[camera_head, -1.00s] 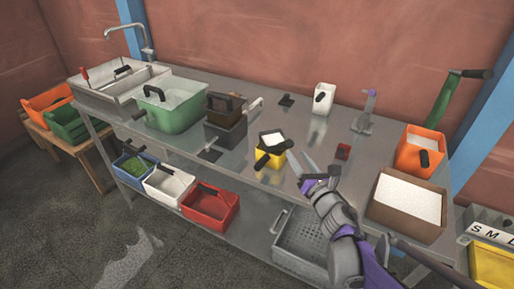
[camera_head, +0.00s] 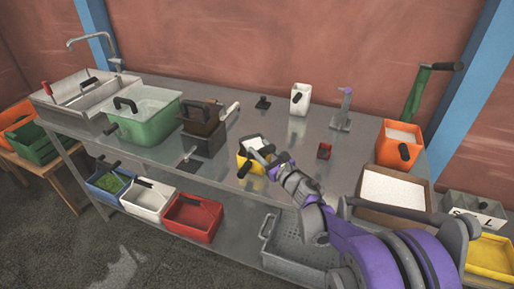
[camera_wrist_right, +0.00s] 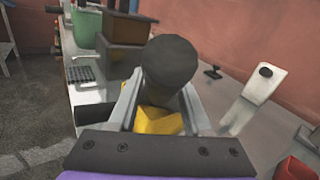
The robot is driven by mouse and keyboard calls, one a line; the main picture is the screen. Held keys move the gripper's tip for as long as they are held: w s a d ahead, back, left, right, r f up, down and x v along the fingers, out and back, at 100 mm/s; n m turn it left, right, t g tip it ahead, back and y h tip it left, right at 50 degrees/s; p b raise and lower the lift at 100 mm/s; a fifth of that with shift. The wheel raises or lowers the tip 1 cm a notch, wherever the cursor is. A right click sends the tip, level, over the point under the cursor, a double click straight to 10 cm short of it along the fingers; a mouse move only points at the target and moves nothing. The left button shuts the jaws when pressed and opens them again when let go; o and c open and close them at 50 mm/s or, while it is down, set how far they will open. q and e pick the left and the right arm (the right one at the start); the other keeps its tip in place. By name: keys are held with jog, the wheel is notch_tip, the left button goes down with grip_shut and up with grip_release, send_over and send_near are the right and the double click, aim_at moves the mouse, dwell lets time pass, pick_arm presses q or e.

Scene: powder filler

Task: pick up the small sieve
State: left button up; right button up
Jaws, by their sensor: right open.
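My right gripper (camera_head: 266,154) is open at a small yellow box (camera_head: 257,168) with a pale top and a black handle (camera_head: 244,170) at the table's front. I cannot tell for sure that this is the small sieve. In the right wrist view the black handle (camera_wrist_right: 168,65) stands up large in front of the gripper (camera_wrist_right: 160,98), and the yellow body (camera_wrist_right: 156,121) shows between the two fingers. I cannot tell whether the fingers touch it. My left gripper is in neither view.
A brown and black box (camera_head: 204,126) and a green tub (camera_head: 147,118) stand to the left. A cardboard tray (camera_head: 395,190) and orange bin (camera_head: 397,145) stand at right.

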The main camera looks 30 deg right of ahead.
jog(key=shift+w+a, duration=0.1)
jog(key=shift+w, duration=1)
jog(key=shift+s, duration=0.1)
grip_shut()
notch_tip(320, 180, up, 10)
jog(key=p, duration=0.1)
jog(key=shift+f, duration=0.15)
jog(key=shift+f+b, duration=2.3)
jog(key=shift+f, duration=1.55)
